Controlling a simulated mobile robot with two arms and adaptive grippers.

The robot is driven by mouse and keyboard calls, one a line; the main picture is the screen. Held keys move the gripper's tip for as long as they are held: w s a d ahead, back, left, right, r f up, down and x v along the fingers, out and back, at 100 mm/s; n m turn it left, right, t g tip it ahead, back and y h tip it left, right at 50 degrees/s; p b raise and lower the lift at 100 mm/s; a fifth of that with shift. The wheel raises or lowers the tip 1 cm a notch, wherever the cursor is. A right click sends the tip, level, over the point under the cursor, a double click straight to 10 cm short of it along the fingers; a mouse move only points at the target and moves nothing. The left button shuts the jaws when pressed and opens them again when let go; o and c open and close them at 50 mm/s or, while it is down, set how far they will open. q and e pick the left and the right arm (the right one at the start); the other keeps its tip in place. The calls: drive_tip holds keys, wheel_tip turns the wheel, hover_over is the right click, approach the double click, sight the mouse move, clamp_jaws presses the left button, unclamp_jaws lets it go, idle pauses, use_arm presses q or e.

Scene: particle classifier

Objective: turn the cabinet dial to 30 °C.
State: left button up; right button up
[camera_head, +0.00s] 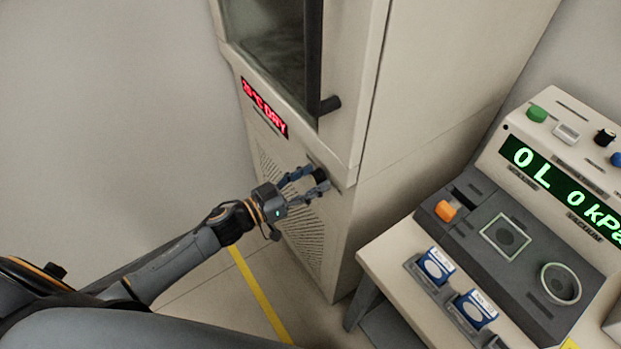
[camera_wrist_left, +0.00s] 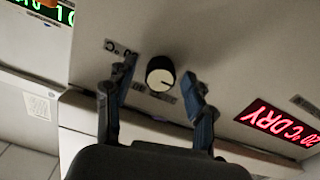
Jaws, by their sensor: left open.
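The cabinet dial (camera_wrist_left: 160,74) is a round knob with a pale face and dark rim on the cabinet's front panel, with a dark pointer line on its face. In the head view the dial (camera_head: 320,174) is a dark knob below the door, partly hidden by my fingers. My left gripper (camera_head: 320,179) is open, its two fingers on either side of the dial. In the left wrist view gaps show between the fingers and the knob. The red cabinet display (camera_head: 264,107) appears to read 20 °C DRY; it also shows upside down in the left wrist view (camera_wrist_left: 283,125). My right gripper is out of view.
The cabinet door's dark handle (camera_head: 314,60) runs down just above the dial. A vent grille (camera_head: 295,215) lies below. At right stands a control console (camera_head: 505,235) with a green display (camera_head: 560,190) and blue-white boxes (camera_head: 437,266). The floor left of the cabinet is clear.

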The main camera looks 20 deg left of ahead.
use_arm(q)
clamp_jaws()
drive_tip(key=shift+m, duration=0.3)
drive_tip(key=m, duration=0.5)
drive_tip(key=shift+m, duration=0.3)
drive_tip(key=m, duration=0.5)
drive_tip(key=shift+m, duration=0.3)
unclamp_jaws()
